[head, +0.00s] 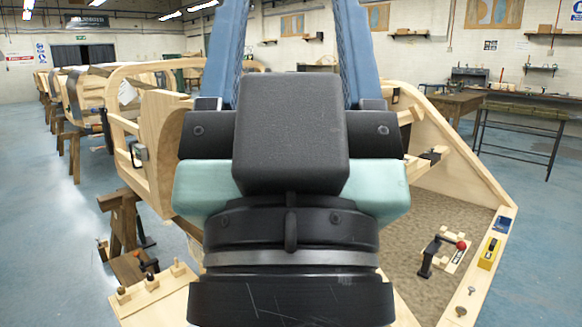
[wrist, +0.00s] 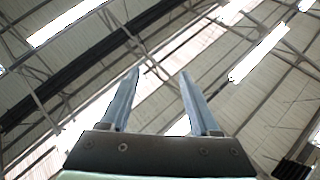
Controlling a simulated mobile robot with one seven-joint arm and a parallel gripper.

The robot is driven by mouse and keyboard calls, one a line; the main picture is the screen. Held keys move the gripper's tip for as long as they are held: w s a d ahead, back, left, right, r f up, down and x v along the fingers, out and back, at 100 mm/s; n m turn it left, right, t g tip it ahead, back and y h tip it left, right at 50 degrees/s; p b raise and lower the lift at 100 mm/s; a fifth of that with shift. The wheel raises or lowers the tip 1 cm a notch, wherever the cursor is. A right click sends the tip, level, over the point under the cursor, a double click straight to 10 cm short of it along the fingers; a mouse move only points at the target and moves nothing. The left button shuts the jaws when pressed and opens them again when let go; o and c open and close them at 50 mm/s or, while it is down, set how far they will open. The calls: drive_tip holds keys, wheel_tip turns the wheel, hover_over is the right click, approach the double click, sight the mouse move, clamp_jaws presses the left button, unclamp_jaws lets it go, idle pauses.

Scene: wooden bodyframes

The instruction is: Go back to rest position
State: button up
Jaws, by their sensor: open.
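My gripper (wrist: 160,82) is open and empty in the wrist view. Its two blue-grey fingers stand apart and point up toward the ceiling. In the head view, my wrist and the lower parts of the fingers fill the middle of the picture, and the fingertips are cut off by the top edge. Much of the wooden bodyframe (head: 470,165) behind is hidden by my wrist.
A wooden trestle (head: 124,225) stands at left. Workbenches (head: 525,112) stand at back right. The blue floor is clear at far left and right.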

wheel_tip(320, 180, up, 19)
drive_tip(key=p, duration=1.6)
drive_tip(key=shift+p, duration=0.35)
drive_tip(key=shift+c, duration=1)
drive_tip(key=shift+s, duration=0.1)
